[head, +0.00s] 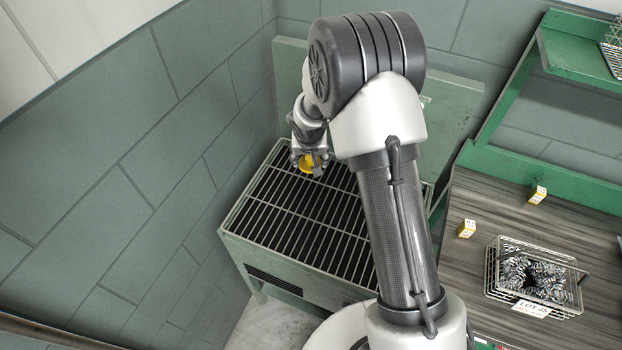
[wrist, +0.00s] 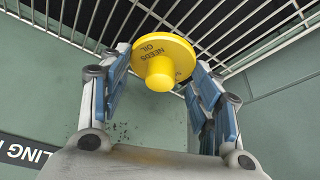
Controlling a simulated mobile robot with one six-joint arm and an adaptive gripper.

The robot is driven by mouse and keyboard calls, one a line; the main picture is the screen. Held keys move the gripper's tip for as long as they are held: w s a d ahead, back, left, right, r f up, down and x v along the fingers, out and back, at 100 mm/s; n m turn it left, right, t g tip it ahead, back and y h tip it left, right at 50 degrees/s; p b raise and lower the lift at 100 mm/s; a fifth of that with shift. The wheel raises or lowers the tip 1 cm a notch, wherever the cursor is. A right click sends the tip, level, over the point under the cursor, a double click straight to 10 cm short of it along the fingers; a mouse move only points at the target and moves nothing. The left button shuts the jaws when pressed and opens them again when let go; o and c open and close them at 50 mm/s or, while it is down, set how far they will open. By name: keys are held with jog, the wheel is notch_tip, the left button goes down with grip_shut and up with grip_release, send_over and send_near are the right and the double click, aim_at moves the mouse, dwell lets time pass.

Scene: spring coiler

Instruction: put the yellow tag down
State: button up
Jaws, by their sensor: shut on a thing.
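The yellow tag (wrist: 178,50) is a round disc with a knob, and its face reads "NEEDS OIL" in the wrist view. My gripper (wrist: 160,65) is shut on it, with blue-padded fingers on either side of the disc. In the head view the tag (head: 307,164) shows as a small yellow patch at my gripper (head: 311,161), over the back left part of a slatted metal rack (head: 290,215). I cannot tell whether the tag touches the slats. My arm hides part of the rack's right side.
The rack's visible slats are bare. A green wall (head: 130,180) stands close on the left. On the right, a wooden bench (head: 468,270) carries a wire basket (head: 575,275) of springs and two small yellow-and-white boxes (head: 466,228). A green shelf (head: 575,60) stands above.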

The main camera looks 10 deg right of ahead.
aim_at(310, 177)
notch_tip(310, 177, down, 8)
jog(key=b, duration=0.3)
jog(key=shift+r, duration=0.2)
jog(key=shift+f+b, duration=0.2)
jog(key=shift+b, duration=0.15)
jog(key=o, duration=1)
jog(key=shift+o, duration=0.2)
jog(key=shift+r, duration=0.1)
